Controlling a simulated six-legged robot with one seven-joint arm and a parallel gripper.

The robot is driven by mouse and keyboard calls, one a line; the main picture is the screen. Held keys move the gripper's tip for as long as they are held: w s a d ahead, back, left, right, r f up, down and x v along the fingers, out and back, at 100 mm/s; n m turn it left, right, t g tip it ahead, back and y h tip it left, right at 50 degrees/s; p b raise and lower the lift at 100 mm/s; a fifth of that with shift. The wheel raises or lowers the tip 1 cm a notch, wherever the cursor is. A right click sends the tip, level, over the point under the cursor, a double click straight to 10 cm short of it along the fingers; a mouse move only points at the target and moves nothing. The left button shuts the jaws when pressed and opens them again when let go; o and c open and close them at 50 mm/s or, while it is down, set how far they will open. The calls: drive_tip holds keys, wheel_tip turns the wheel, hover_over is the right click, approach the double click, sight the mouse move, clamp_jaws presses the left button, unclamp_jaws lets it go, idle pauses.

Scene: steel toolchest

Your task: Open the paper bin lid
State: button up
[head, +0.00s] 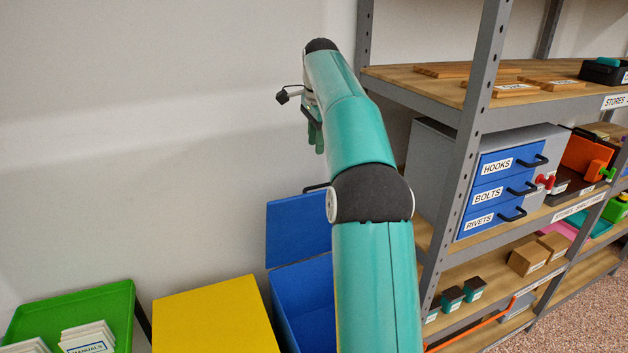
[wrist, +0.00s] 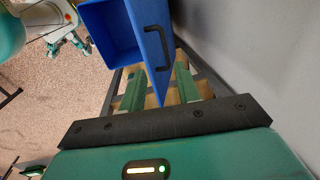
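A blue bin (head: 304,292) stands partly behind my arm in the head view, and its lid (head: 296,231) is raised nearly upright against the wall. No label on it is readable, so I cannot confirm that it is the paper bin. The black lid handle (head: 315,187) is at the lid's top edge. In the wrist view the lid (wrist: 182,17), its handle (wrist: 157,48) and the hollow bin (wrist: 108,35) show beyond the fingers. My gripper (wrist: 159,87) is open with nothing held. In the head view it is above the lid, apart from it and partly hidden.
A yellow bin (head: 215,318) with a flat closed top stands left of the blue bin. A green tray (head: 108,307) holding manuals is farther left. A steel shelf unit (head: 474,120) with a blue drawer cabinet (head: 495,187) stands to the right. The wall is close behind.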

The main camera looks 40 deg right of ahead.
approach(313, 188)
drive_tip(key=f, duration=0.2)
drive_tip(key=w+f, duration=0.1)
drive_tip(key=f, duration=0.4)
drive_tip(key=shift+w+d+f, duration=0.2)
drive_tip(key=shift+d, duration=0.05)
drive_tip(key=shift+c, duration=0.4)
clamp_jaws()
